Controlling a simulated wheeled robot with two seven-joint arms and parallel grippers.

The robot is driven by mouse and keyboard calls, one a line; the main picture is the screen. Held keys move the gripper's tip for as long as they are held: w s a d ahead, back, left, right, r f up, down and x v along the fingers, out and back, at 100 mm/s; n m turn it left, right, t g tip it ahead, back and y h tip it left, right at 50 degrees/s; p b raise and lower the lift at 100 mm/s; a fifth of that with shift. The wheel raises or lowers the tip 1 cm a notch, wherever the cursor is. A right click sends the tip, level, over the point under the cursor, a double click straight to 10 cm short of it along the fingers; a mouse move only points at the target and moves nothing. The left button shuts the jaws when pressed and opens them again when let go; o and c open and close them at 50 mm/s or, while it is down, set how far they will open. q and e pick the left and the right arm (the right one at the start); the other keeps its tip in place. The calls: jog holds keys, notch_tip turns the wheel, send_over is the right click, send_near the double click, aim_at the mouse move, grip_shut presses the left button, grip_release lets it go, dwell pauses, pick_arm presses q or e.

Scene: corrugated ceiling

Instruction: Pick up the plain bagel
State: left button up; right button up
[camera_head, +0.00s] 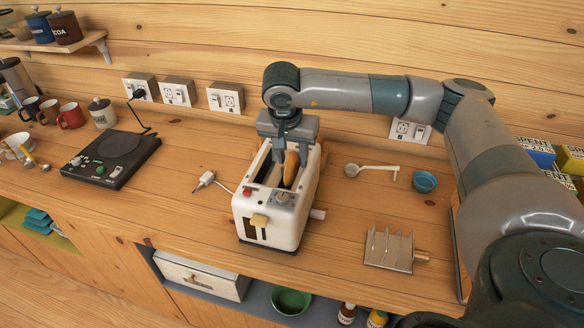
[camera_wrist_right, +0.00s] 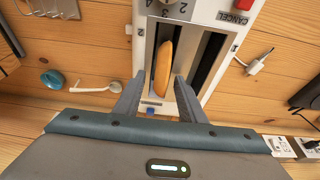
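The plain bagel (camera_head: 290,167), a golden-brown half seen edge-on, stands upright in a slot of the white toaster (camera_head: 268,222), its upper part above the slot. In the right wrist view the bagel (camera_wrist_right: 163,66) stands in the slot nearer the left side of the picture. My right gripper (camera_head: 289,150) points down over the back of the toaster. In its wrist view the gripper (camera_wrist_right: 159,84) is open, with one finger on each side of the bagel's near end and gaps showing. How deep the fingertips reach is unclear. My left gripper is not in view.
A metal toast rack (camera_head: 390,250), a blue cup (camera_head: 425,181) and a white spoon-like utensil (camera_head: 372,170) lie right of the toaster. A white plug (camera_head: 205,180) and a black hot plate (camera_head: 111,158) are on its left. Wall outlets (camera_head: 226,97) stand behind.

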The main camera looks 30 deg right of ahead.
jog(key=c, duration=0.9)
jog(key=shift+r, duration=0.15)
jog(key=shift+w+r+b, duration=0.1)
jog(key=shift+r+b, duration=0.4)
jog(key=shift+r, duration=0.1)
notch_tip(320, 180, up, 8)
jog(key=b, duration=0.3)
jog(key=shift+f, duration=0.25)
jog(key=shift+r, duration=0.6)
jog(key=shift+f, duration=0.15)
